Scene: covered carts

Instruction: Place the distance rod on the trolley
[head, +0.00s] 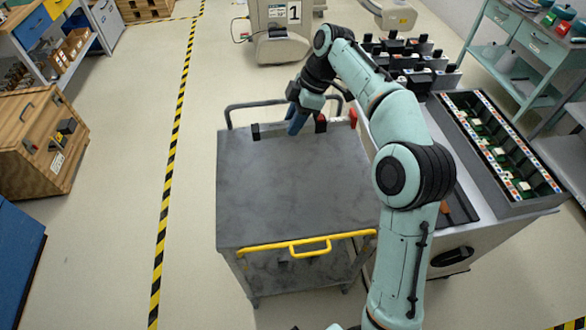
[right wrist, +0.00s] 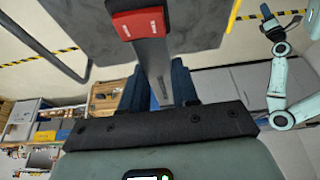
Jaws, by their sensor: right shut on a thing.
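The distance rod (right wrist: 153,58) is a grey bar with a red block at one end in the right wrist view. It lies between the blue fingers of my right gripper (right wrist: 158,85), which is shut on it. In the head view this gripper (head: 297,124) is over the far edge of the trolley (head: 290,195). A red end (head: 321,124) shows right beside the fingers. Whether the rod touches the trolley top is unclear. The trolley has a dark grey top and a yellow front handle. My left gripper (right wrist: 267,13) seems to show small in the right wrist view, its jaws unclear.
A black piece (head: 255,131) sits at the trolley's far left edge. A bench with a long tray of small parts (head: 500,150) adjoins the trolley on the right. A wooden crate (head: 38,140) stands at left. The trolley top is mostly bare.

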